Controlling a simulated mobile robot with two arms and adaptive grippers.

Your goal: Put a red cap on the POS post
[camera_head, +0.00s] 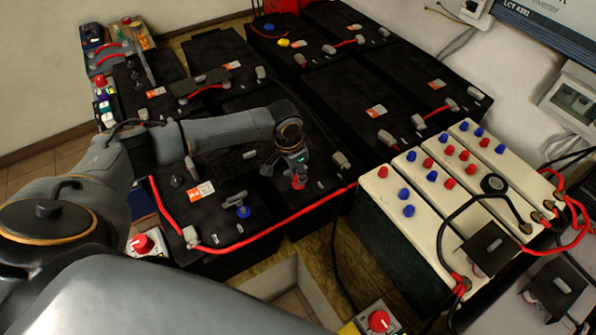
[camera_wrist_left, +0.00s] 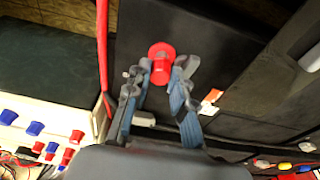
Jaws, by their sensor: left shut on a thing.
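My left gripper (camera_head: 297,172) reaches from the left over a black battery (camera_head: 320,190) in the front row. It is shut on a red cap (camera_head: 299,183). In the left wrist view the red cap (camera_wrist_left: 161,63) sits between the two fingertips of my left gripper (camera_wrist_left: 162,75), against the black battery top. I cannot tell whether the cap touches a post under it. No POS marking is readable, and any post below the cap is hidden. A blue cap (camera_head: 243,211) sits on the battery to the left. My right gripper is not in view.
White-topped batteries (camera_head: 425,205) with loose red and blue caps stand at the right, beside cables and a black handled part (camera_head: 487,247). A red cable (camera_head: 280,236) runs along the black batteries' front edge. More black batteries (camera_head: 340,90) stand behind. Red knobs (camera_head: 378,320) are in front.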

